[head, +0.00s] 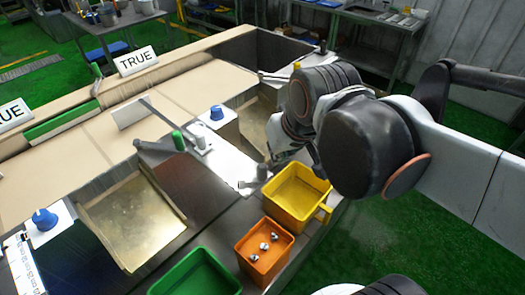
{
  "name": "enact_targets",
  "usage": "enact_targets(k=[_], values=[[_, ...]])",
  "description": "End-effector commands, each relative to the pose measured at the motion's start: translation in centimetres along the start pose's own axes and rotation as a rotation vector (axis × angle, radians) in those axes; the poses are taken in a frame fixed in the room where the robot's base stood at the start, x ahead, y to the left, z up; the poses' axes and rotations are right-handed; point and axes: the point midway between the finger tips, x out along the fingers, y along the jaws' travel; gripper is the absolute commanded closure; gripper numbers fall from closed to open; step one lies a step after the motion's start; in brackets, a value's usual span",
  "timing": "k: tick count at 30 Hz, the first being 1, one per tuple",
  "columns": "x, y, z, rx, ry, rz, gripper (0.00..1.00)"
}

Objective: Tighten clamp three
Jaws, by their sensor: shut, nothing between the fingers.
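A lever clamp with a green handle (178,141) stands in the middle of the bench beside a white plate (225,160). Its dark arm reaches left and a small post stands to its right. A second green-handled lever (97,76) is at the back left. Light metal bars (272,78) show just left of my arm and could be part of another clamp. No clamp carries a readable number. My arm comes in from the right, over the right end of the bench.
Yellow (298,197), orange (264,251) and green (194,274) bins line the bench's front; the orange one holds small metal pieces. Blue knobs (217,112) (44,218) stand on white plates. A "TRUE" sign (136,61) stands behind. The green floor (400,235) at right looks clear.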

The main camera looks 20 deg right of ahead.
Motion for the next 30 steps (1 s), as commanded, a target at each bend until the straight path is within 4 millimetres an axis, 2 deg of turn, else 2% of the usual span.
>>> enact_targets(k=[1, 14, 30], values=[[-0.3, 0.0, -1.0, 0.01, -0.025, 0.001, 1.0], [0.2, 0.2, -6.0, 0.104, -0.247, 0.011, 1.0], [3.2, 0.8, -11.6, 0.216, -0.525, 0.037, 1.0]])
